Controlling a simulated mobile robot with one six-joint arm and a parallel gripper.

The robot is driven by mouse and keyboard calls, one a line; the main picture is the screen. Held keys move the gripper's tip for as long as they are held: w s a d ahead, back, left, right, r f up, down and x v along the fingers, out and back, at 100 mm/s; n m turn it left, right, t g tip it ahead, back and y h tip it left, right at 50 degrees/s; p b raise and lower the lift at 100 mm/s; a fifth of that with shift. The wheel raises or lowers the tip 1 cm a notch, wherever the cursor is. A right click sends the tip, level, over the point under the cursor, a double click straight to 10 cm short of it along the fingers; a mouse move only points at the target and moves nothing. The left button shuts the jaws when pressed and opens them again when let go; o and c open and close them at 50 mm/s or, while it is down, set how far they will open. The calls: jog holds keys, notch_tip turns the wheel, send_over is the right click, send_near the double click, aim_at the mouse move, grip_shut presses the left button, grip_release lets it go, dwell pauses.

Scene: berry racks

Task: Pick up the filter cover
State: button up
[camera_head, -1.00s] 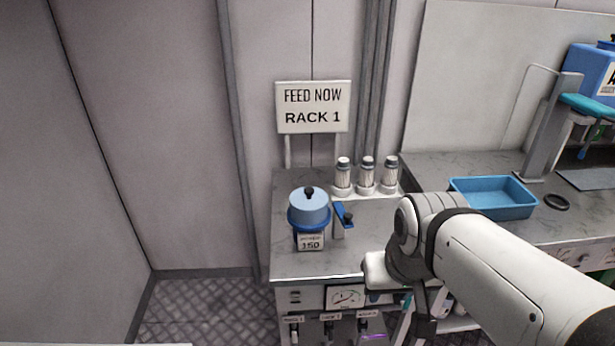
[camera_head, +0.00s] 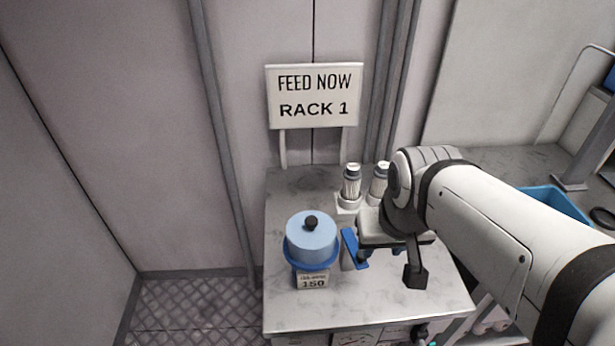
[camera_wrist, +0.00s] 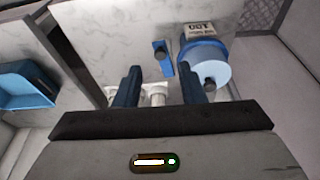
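A light-blue round cover (camera_head: 311,238) with a black knob on top sits on a blue-rimmed housing (camera_head: 290,257) labelled 150, at the left of the counter. I take this to be the filter cover. It also shows in the wrist view (camera_wrist: 205,66), upper right, with its knob close to the right finger. My gripper (camera_head: 388,264) is to the right of the cover, partly hidden behind my arm. In the wrist view my gripper (camera_wrist: 159,88) has its two dark-blue fingers well apart with nothing held between them.
A blue bracket (camera_head: 352,247) with a dark knob stands between the cover and my gripper. White filter cartridges (camera_head: 351,187) stand behind. A blue tray (camera_head: 556,203) is at the right. The counter's front part (camera_head: 320,314) is clear. A RACK 1 sign (camera_head: 314,97) stands behind.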

jog(key=shift+o, duration=0.4)
jog(key=shift+s+a+r, duration=0.1)
jog(key=shift+s+a, duration=0.05)
jog(key=shift+o, duration=0.8)
jog(key=shift+w+a, duration=0.1)
jog(key=shift+w, duration=0.15)
jog(key=shift+o, duration=0.6)
jog(key=w+a+n+g+b, duration=0.1)
jog(key=w+a+n, duration=0.3)
jog(key=w, duration=0.4)
jog(key=shift+w+a+n+g+b, duration=0.15)
jog(key=shift+a+n+g+b, duration=0.15)
jog(key=shift+b, duration=0.25)
jog(key=n+g+b, duration=0.1)
jog(key=n+g, duration=0.1)
jog(key=n, duration=0.3)
send_over(312, 220)
jog(key=f, duration=0.3)
jog(key=shift+s+a, duration=0.25)
jog(key=shift+s, duration=0.1)
jog(key=shift+a+f, duration=0.1)
jog(key=shift+f, duration=0.1)
jog(key=shift+w+d+f+p, duration=0.1)
jog(key=shift+w+f, duration=0.05)
jog(key=shift+f, duration=1.05)
jog(key=shift+w+d+f+p, duration=0.1)
jog(key=shift+f, duration=1.05)
jog(key=shift+w+d+f+p, duration=0.1)
jog(key=shift+w+f, duration=0.05)
jog(key=shift+f, duration=1.05)
